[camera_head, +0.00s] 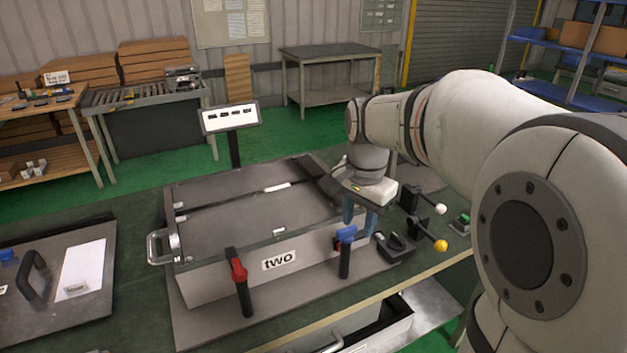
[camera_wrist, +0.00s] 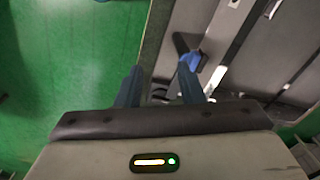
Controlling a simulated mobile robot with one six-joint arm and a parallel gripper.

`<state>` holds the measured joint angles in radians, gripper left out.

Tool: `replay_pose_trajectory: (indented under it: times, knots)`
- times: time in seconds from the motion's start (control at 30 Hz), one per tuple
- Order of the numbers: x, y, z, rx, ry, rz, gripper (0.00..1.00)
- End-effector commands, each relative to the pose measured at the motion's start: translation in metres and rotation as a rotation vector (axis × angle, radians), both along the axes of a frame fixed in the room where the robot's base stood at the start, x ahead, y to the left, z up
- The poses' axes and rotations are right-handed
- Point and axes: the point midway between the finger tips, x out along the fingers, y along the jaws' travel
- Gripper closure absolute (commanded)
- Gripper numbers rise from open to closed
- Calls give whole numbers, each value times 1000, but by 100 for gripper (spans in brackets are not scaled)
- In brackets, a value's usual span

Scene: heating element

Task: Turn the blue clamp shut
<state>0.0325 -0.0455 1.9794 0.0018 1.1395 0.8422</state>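The blue clamp (camera_head: 346,236) stands upright on a dark post at the front right of the grey box labelled "two" (camera_head: 225,280). Its blue head also shows in the wrist view (camera_wrist: 194,60), just beyond the tip of the right finger. My gripper (camera_head: 359,222) is above and slightly behind the clamp in the head view, pointing down. In the wrist view my gripper (camera_wrist: 159,68) has its two blue fingers apart with nothing between them. Whether the right finger touches the clamp I cannot tell.
A red clamp (camera_head: 238,268) stands at the box's front left. Levers with a white knob (camera_head: 440,209) and a yellow knob (camera_head: 440,245) stand right of the gripper. A dark switch block (camera_head: 396,247) sits close to the blue clamp. A small sign (camera_head: 231,118) rises behind the box.

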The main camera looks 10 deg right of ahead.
Motion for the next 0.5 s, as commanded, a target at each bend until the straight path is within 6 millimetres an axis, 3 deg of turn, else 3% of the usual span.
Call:
replay_pose_trajectory:
  times: [0.03,0.2,0.37,0.5]
  knots:
    - [18,1,3,5,19,-84,65]
    - [53,2,7,12,57,-304,65]
    - [63,2,2,13,70,-378,65]
    - [63,2,-17,12,72,-382,65]
